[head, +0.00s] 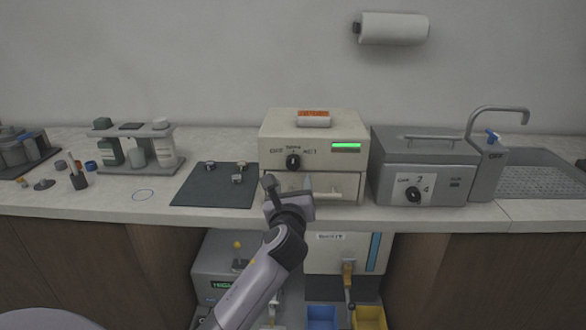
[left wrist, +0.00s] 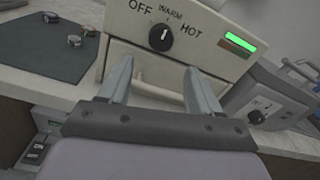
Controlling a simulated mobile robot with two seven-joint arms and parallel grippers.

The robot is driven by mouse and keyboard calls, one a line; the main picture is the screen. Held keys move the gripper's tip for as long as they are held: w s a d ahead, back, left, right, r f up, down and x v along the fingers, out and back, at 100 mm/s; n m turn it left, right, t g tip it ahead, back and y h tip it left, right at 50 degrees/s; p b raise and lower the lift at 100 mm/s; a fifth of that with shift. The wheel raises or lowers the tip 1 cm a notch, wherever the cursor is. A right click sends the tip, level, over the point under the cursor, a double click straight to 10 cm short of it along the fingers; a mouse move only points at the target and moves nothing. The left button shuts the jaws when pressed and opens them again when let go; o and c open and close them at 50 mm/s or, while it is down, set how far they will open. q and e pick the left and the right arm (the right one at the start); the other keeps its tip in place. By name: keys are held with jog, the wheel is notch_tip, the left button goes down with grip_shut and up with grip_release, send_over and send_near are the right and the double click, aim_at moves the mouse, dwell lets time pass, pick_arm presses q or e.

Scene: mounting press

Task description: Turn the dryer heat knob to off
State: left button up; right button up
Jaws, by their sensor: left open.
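The dryer (head: 345,180) is a cream box on the counter, with OFF, WARM and HOT printed on its front. Its black heat knob (head: 293,162) sits below WARM and also shows in the left wrist view (left wrist: 160,38). The knob's white mark appears to point up, near WARM. My left gripper (head: 289,187) is open and empty in front of the dryer, below the knob. In the left wrist view its fingers (left wrist: 158,78) are spread, with the knob beyond and above the gap, not touched. My right gripper is out of view.
A handle (head: 320,197) crosses the dryer's lower front. A green light bar (head: 346,147) is at its upper right. A grey unit with a dial (head: 413,194) stands right; a dark mat (head: 215,190) with small pieces lies left. An orange-and-white item (head: 313,117) rests on top.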

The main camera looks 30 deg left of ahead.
aim_at(293, 165)
pick_arm(q)
jog(key=shift+m+y, duration=0.3)
jog(key=shift+y, duration=0.1)
jog(key=shift+r+x, duration=0.2)
jog(key=shift+x, duration=1.1)
jog(key=shift+r+x, duration=0.15)
jog(key=shift+x, duration=1.1)
jog(key=shift+r+x, duration=0.2)
jog(key=shift+x, duration=1.1)
jog(key=shift+c, duration=0.3)
jog(key=c, duration=1)
